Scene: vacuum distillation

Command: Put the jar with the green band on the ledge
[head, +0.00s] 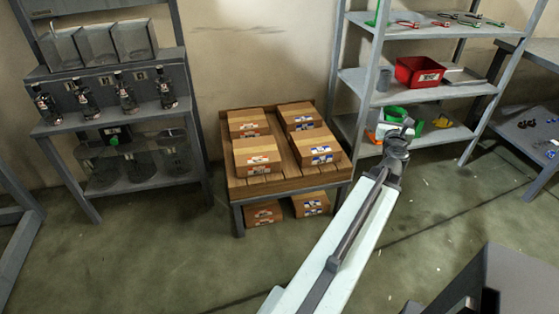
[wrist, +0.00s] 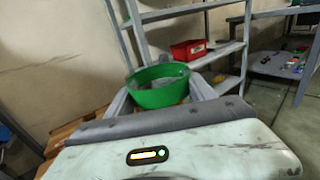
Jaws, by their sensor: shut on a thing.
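The jar with the green band (wrist: 158,92) is in the middle of the wrist view, its round open top facing up and its green side showing. My gripper (head: 406,130) is shut on it, with grey fingers on both sides of it in the wrist view. In the head view my arm reaches up and right, and the gripper is in front of the lower part of the grey shelf unit. The jar cannot be told clearly there from the green things behind the gripper. I cannot tell which surface is the ledge.
A grey shelf unit (head: 352,82) holds a red bin (head: 418,72) and small items. A wooden pallet table (head: 286,178) with several cardboard boxes stands at centre. A rack (head: 55,129) with bottles and clear containers is at left. The floor (head: 455,215) at right is partly open.

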